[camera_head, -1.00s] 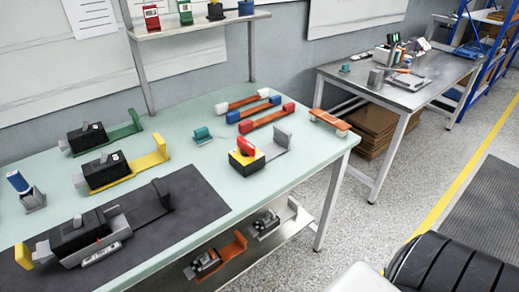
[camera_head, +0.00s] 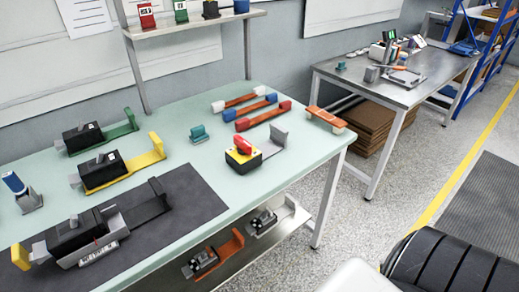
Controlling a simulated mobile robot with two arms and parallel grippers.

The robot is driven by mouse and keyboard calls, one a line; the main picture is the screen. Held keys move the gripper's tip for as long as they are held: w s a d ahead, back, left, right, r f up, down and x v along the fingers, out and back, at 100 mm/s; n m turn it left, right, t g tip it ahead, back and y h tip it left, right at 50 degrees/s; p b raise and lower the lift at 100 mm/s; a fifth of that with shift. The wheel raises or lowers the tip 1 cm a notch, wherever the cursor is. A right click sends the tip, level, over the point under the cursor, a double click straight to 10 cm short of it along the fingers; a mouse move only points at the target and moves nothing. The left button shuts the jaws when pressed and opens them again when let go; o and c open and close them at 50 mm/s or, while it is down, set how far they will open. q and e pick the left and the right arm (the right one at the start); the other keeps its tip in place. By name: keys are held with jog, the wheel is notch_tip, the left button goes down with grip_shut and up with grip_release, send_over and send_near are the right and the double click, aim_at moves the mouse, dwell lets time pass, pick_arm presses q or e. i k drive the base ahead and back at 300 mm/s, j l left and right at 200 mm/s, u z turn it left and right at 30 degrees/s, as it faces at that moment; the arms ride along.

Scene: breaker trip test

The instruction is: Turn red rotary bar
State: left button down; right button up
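The red rotary bar (camera_head: 243,145) sits on top of a yellow and black switch block (camera_head: 243,158) near the right front edge of the pale green table. The block has a grey L-shaped bracket (camera_head: 275,141) on its right side. The bar looks tilted across the yellow plate; its exact angle is too small to tell. Neither of my grippers shows in the head view.
A dark mat (camera_head: 190,205) on the pale green table (camera_head: 187,93) carries a breaker unit (camera_head: 80,235). Green (camera_head: 120,130) and yellow (camera_head: 150,155) bracketed units stand behind it. Colored bars (camera_head: 263,116) and a teal piece (camera_head: 199,133) lie near the switch. A metal bench (camera_head: 420,85) stands right.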

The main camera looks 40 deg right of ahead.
aim_at(244, 148)
jog(key=i+l, duration=0.1)
jog(key=l, duration=0.4)
jog(key=i+l, duration=0.1)
jog(key=l, duration=0.4)
jog(key=i+l, duration=0.1)
jog(key=l, duration=0.35)
jog(key=i+l, duration=0.1)
jog(key=l, duration=0.4)
jog(key=i+l, duration=0.1)
jog(key=l, duration=0.4)
